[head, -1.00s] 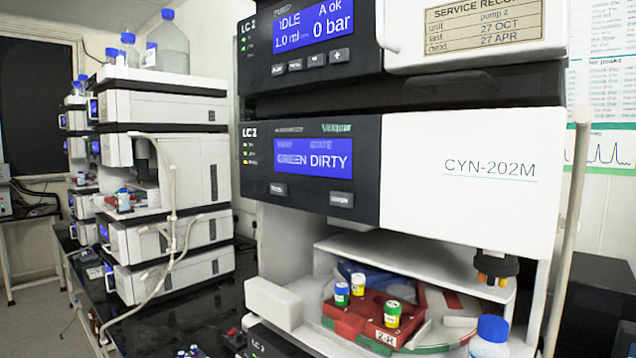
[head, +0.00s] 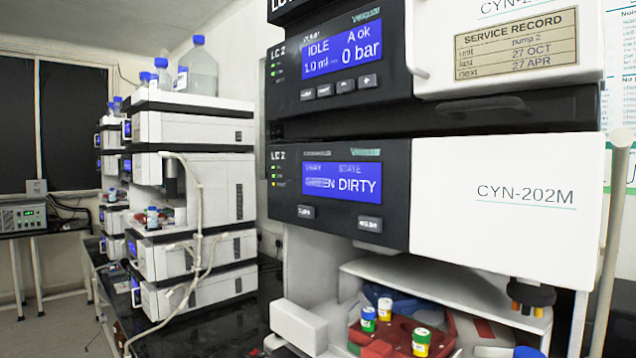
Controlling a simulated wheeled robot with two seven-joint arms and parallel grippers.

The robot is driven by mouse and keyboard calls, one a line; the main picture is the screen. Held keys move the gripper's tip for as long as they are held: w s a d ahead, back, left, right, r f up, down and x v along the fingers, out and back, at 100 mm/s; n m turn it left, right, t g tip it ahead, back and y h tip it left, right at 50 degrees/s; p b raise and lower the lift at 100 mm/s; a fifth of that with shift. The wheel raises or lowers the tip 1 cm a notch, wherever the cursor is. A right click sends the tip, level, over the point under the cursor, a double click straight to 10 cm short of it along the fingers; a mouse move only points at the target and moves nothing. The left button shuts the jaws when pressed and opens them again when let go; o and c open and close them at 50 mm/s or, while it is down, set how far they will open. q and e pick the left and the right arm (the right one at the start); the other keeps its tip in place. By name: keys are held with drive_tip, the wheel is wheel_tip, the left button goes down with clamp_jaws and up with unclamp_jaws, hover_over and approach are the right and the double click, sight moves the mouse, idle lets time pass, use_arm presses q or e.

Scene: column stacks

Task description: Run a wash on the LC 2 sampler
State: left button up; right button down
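The LC 2 sampler (head: 441,192) is the middle module of the near stack, with "CYN-202M" on its white front. Its blue screen (head: 342,182) shows a word that looks like GREEN on the left and DIRTY under STATE on the right. Two grey buttons sit below the screen, a left button (head: 305,211) and a right button (head: 369,223). Their labels are too small to read surely. In the open bay below, a red tray (head: 394,335) holds vials with blue, green and yellow caps. Neither of my grippers is in view.
The LC 2 pump (head: 340,62) above shows IDLE, A ok, 1.0 ml and 0 bar. A pale pole (head: 612,230) stands at the stack's right. More column stacks (head: 190,185) with bottles on top stand along the black bench at the left. A white block (head: 298,327) juts out at the bay's left.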

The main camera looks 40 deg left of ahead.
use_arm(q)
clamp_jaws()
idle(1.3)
